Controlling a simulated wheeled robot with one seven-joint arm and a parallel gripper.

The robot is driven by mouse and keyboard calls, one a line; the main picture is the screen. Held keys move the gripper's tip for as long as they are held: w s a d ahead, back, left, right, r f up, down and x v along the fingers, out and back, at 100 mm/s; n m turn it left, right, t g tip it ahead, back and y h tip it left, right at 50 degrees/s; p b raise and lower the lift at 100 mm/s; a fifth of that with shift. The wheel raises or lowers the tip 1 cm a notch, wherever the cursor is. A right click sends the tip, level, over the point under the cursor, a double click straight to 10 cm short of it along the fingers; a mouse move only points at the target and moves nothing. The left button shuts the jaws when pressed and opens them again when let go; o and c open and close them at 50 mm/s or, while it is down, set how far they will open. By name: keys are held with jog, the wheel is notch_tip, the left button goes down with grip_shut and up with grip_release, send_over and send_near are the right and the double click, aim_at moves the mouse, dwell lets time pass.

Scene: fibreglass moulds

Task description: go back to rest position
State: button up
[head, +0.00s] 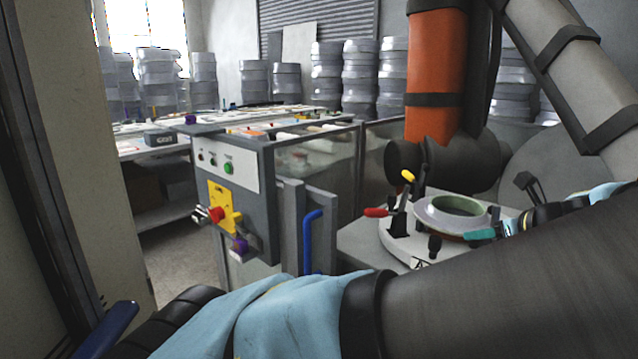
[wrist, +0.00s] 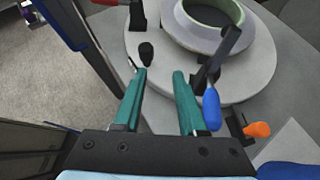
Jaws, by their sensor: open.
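My gripper (wrist: 160,78) is open, with two green fingers apart and nothing between them in the wrist view. Its fingertips are over the near edge of a round pale plate (wrist: 265,85). A ring-shaped mould (wrist: 258,45) with a green inner rim sits on that plate, beyond the fingertips. In the head view a green fingertip of my gripper (head: 481,235) shows close beside the mould (head: 432,219). My arm crosses the front of the head view and hides part of the plate.
Clamps with a red handle (head: 377,212), a yellow handle (head: 408,175) and a blue handle (wrist: 211,108) stand around the mould. A grey control box (head: 228,190) and a glass-sided cabinet (head: 312,160) stand left of the plate. Open floor (head: 185,252) lies further left.

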jog(key=w+a+f+n+g, duration=0.2)
jog(key=a+f+n, duration=0.15)
jog(key=a, duration=0.35)
jog(key=w+a+f+n+g+y, duration=0.1)
jog(key=a+f+n+g, duration=0.15)
jog(key=a+n, duration=0.35)
jog(key=w+a+f+n+g, duration=0.2)
jog(key=a+n+g, duration=0.15)
jog(key=a, duration=0.55)
jog(key=s+a+r+n+h, duration=0.1)
jog(key=s+a+r+n, duration=0.1)
jog(key=s+a+n, duration=0.3)
jog(key=s+a+r+n+g+h, duration=0.1)
jog(key=s+a+n, duration=0.4)
jog(key=a+n, duration=0.8)
notch_tip(320, 180, up, 2)
jog(key=shift+r+n+h, duration=0.25)
jog(key=shift+n+h, duration=0.55)
jog(key=shift+n, duration=0.2)
